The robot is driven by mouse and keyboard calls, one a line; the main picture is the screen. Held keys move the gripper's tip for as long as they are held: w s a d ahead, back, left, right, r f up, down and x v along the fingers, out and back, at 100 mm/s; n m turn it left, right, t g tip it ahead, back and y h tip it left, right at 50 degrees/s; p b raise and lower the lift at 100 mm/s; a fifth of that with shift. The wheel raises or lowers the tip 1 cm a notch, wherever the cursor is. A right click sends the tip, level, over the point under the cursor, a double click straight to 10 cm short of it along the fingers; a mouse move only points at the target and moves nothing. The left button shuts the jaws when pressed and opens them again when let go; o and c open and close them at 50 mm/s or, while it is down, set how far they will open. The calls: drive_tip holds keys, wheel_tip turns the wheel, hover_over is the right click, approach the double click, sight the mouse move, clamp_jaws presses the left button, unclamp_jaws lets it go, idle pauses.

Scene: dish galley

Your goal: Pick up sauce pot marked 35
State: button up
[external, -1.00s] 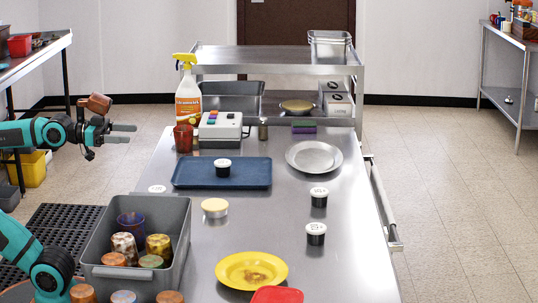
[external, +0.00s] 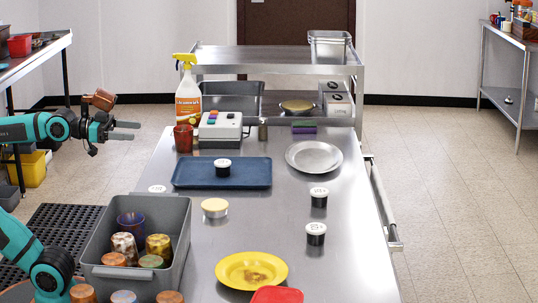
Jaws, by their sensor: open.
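Several small dark sauce pots with white marked lids are in the external view. One pot (external: 222,168) stands on the blue tray (external: 190,180). Two more stand on the bare steel at the right, a farther pot (external: 319,197) and a nearer pot (external: 316,234). A white lid (external: 157,189) shows beyond the grey bin's far edge, its body mostly hidden. The lid numbers are too small to read, so I cannot tell which is 35. My gripper (external: 130,131) is open and empty, left of the table and above the floor, apart from every pot.
A grey bin (external: 135,275) of patterned cups stands at the front left. A yellow plate (external: 252,270), a red item (external: 277,294), a pale round tub (external: 214,208) and a metal plate (external: 314,157) are on the table. A spray bottle (external: 188,100) and a keyed device (external: 220,130) stand behind.

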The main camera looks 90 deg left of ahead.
drive_tip(key=w+r+m+g, duration=0.1)
drive_tip(key=w+r+g, duration=0.4)
drive_tip(key=w, duration=0.8)
drive_tip(key=m+g, duration=0.5)
drive_tip(key=g, duration=0.7)
hover_over(321, 191)
wheel_tip(321, 191, down, 10)
drive_tip(key=f, duration=1.1)
drive_tip(key=shift+s+f, duration=0.25)
drive_tip(key=shift+f, duration=0.05)
drive_tip(key=shift+w+f, duration=0.15)
drive_tip(key=shift+f, duration=1.2)
drive_tip(key=shift+w+f, duration=0.1)
drive_tip(key=shift+f, duration=1.2)
drive_tip(key=c, duration=1)
drive_tip(key=shift+o, duration=0.2)
